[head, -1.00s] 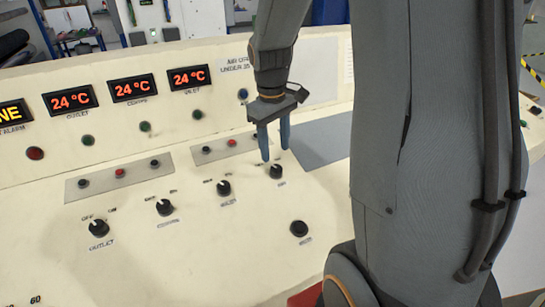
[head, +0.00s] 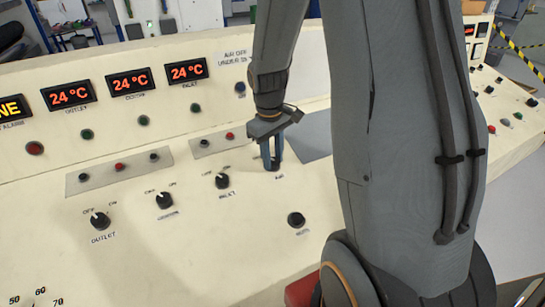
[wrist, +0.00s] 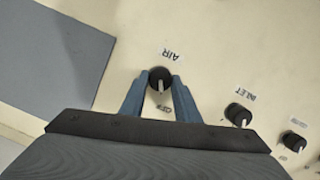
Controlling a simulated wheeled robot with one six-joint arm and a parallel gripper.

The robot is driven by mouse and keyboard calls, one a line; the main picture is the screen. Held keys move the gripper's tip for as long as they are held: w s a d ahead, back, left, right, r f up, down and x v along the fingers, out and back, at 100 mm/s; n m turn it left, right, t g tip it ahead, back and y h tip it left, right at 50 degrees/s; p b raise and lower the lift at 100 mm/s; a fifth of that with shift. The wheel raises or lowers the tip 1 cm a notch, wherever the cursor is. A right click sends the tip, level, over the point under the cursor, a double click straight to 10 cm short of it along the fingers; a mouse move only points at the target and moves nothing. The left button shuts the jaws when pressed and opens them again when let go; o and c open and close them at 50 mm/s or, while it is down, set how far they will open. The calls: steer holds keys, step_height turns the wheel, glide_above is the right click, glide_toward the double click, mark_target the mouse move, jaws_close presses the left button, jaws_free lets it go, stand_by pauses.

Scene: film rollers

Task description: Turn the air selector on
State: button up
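The air selector (wrist: 160,78) is a round black knob with a pale pointer line, next to its upside-down "AIR" label in the wrist view. Its pointer aims down the picture, towards the small label near the gripper, which is partly covered. My gripper (head: 272,166) is down at the panel, with one blue finger on each side of the knob. In the wrist view the fingertips lie close against the knob's sides; whether they press on it I cannot tell. In the head view the fingers mostly hide the knob above the "AIR" label.
The inlet knob (head: 222,181) is left of my gripper, with further knobs (head: 164,200) beyond it. Another black knob (head: 296,219) sits nearer the panel's front. A flat grey plate (wrist: 50,60) lies on the other side. Red temperature displays (head: 186,71) stand behind.

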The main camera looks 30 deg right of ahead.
steer(key=c, duration=0.4)
steer(key=shift+o, duration=0.2)
steer(key=shift+m, duration=0.3)
steer(key=m+p, duration=0.1)
steer(key=m, duration=0.1)
steer(key=m+y, duration=0.1)
steer(key=m, duration=0.1)
steer(key=shift+d+r+p, duration=0.1)
steer(key=shift+d+p, duration=0.1)
steer(key=shift+p, duration=0.15)
steer(key=m+y, duration=0.1)
steer(key=m, duration=0.2)
steer(key=shift+d+m+p, duration=0.1)
steer(key=shift+m+p, duration=0.2)
steer(key=shift+p, duration=0.1)
steer(key=shift+d+m+t, duration=0.1)
steer(key=shift+m+t, duration=0.2)
steer(key=shift+m, duration=1.5)
steer(key=shift+y, duration=0.3)
steer(key=o, duration=1)
